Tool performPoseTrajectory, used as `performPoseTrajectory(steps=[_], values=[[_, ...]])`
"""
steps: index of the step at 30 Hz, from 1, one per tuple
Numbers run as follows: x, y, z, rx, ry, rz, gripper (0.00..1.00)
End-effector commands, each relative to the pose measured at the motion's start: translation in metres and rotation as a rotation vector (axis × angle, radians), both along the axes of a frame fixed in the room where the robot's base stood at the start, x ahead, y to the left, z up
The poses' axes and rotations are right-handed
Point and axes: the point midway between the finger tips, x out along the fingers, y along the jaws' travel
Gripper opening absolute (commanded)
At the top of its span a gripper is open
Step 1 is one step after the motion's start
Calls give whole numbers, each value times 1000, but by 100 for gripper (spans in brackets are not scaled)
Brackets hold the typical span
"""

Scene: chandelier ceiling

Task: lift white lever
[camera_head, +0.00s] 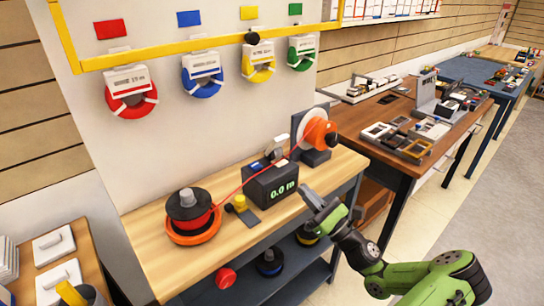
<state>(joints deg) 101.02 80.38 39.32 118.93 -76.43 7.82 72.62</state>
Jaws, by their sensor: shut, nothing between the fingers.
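A dark counter box (272,187) with a green "0.0 m" readout stands on the wooden workbench (150,258). A small white lever-like part (278,147) stands up at the top of the box; its exact shape is too small to tell. A red line runs over the box from the red spool (190,215) at left to the orange and white reel (317,132) at right. My gripper (312,200) is shut and empty. It appears in front and to the right of the box, below the white part and apart from it.
A small yellow piece (240,203) stands left of the box. Coloured spools hang from a yellow rail (180,45) on the wall behind. Another brown table (375,115) with devices stands at right. Floor (450,170) is open at the right.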

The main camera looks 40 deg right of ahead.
Motion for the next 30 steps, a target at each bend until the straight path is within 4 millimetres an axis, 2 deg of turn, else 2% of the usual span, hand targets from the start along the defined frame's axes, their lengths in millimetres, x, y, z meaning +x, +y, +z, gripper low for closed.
performPoseTrajectory(steps=[1, 4, 14, 20, 30], values=[[-10, -15, -3, 53, -34, -40, 0], [-21, -30, -2, 109, -71, -78, 0], [-21, -31, -1, 114, -75, -80, 0], [4, -29, 14, 109, -74, -76, 0], [67, -27, 53, 108, -74, -76, 0]])
